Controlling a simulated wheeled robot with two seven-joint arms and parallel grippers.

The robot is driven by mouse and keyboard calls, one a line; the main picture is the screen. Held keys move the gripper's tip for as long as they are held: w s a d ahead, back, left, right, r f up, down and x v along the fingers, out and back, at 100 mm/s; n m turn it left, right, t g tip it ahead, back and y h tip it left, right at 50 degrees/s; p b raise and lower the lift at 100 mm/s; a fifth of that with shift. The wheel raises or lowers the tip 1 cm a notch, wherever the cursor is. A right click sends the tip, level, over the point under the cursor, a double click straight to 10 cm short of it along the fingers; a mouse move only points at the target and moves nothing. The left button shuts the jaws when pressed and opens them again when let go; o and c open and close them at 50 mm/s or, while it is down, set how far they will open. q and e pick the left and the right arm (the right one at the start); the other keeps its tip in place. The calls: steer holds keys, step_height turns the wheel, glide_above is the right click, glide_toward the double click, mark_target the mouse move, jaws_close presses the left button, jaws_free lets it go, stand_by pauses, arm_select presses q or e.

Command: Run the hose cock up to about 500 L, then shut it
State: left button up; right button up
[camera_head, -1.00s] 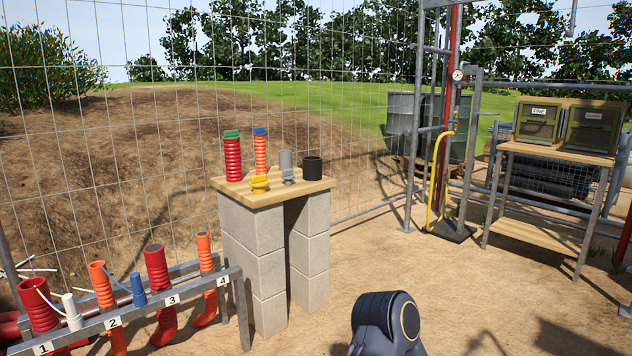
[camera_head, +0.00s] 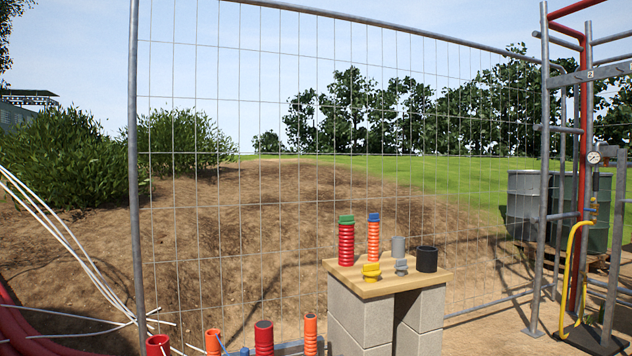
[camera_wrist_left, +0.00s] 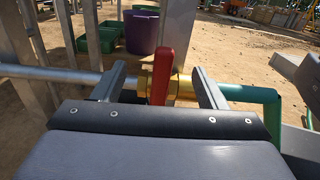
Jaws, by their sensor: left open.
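In the left wrist view the hose cock has a brass body (camera_wrist_left: 184,86) and a red lever (camera_wrist_left: 161,76). The lever stands upright in the picture. A silver pipe (camera_wrist_left: 50,73) comes in from the left and a green hose or pipe (camera_wrist_left: 262,94) leaves at the right. My left gripper (camera_wrist_left: 162,86) is open, with one finger on each side of the lever. I cannot tell whether either finger touches it. No litre reading shows. The cock and both grippers are outside the head view.
In the head view, a block stand with a wooden top (camera_head: 385,288) holds ribbed hoses and fittings. A mesh fence (camera_head: 330,130) runs behind. A round gauge (camera_head: 594,157) sits on pipework at right. The wrist view shows a purple bucket (camera_wrist_left: 142,33) and a green bin (camera_wrist_left: 108,37).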

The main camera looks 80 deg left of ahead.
arm_select(q)
steer(key=v, duration=0.7)
steer(key=shift+p, duration=0.3)
steer(key=shift+r, duration=0.1)
steer(key=p+v, duration=0.1)
steer(key=v, duration=0.7)
steer(key=shift+d, duration=0.1)
steer(key=s+d+r+m+y, duration=0.2)
steer(key=s+r+m+y, duration=0.5)
steer(key=s+r+m, duration=0.25)
steer(key=s+d+r+m+y, duration=0.3)
steer(key=s+r+m+y, duration=0.4)
steer(key=s+r+m, duration=0.3)
step_height(320, 180, up, 29)
steer(key=p, duration=2.8)
steer(key=shift+w+a+f+t+p, duration=0.2)
steer(key=shift+w+f+t+p, duration=0.05)
steer(key=shift+w+t+p, duration=0.1)
